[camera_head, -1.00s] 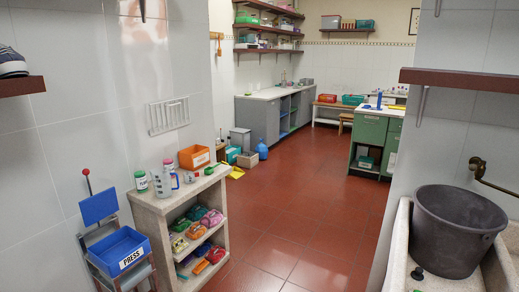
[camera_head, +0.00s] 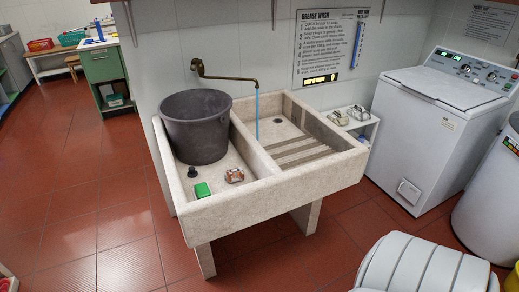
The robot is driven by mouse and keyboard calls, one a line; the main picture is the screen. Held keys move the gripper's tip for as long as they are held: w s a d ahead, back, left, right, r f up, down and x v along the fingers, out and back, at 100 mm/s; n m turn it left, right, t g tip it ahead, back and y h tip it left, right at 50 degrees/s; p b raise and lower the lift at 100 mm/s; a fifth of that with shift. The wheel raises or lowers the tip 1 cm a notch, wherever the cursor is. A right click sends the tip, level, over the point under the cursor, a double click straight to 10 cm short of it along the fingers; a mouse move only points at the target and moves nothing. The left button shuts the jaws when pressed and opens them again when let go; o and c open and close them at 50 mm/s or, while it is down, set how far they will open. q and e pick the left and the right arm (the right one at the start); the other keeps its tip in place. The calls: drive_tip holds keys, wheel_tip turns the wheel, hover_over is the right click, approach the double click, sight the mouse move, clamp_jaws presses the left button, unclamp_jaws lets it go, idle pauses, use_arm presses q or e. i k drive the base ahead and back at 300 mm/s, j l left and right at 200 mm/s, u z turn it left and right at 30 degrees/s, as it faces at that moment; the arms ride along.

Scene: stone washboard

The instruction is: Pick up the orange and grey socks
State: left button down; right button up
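A small orange and pale grey bundle (camera_head: 234,175) lies in the left basin of the stone washboard sink (camera_head: 270,192), next to a green block (camera_head: 202,190). I cannot tell for sure whether it is a sock. Two small greyish bundles, one (camera_head: 338,118) left of the other (camera_head: 360,112), sit on a white shelf at the sink's right; their kind is unclear. No orange or grey sock can be made out with certainty. Neither of my grippers is in view.
A dark grey bucket (camera_head: 196,126) stands in the left basin beside a black plug (camera_head: 192,172). Blue water (camera_head: 257,115) runs from the brass tap (camera_head: 225,76). A white washing machine (camera_head: 440,105) stands right. A white ribbed object (camera_head: 430,265) fills the lower right. Red floor is clear at left.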

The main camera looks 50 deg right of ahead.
sight(237, 174)
drive_tip(key=i+j+z, duration=0.2)
drive_tip(key=z, duration=0.2)
drive_tip(key=i+j+z, duration=0.2)
drive_tip(key=z, duration=0.15)
drive_tip(key=i+j+z, duration=0.1)
drive_tip(key=j+z, duration=0.3)
drive_tip(key=i+j+z, duration=0.1)
drive_tip(key=j+z, duration=0.25)
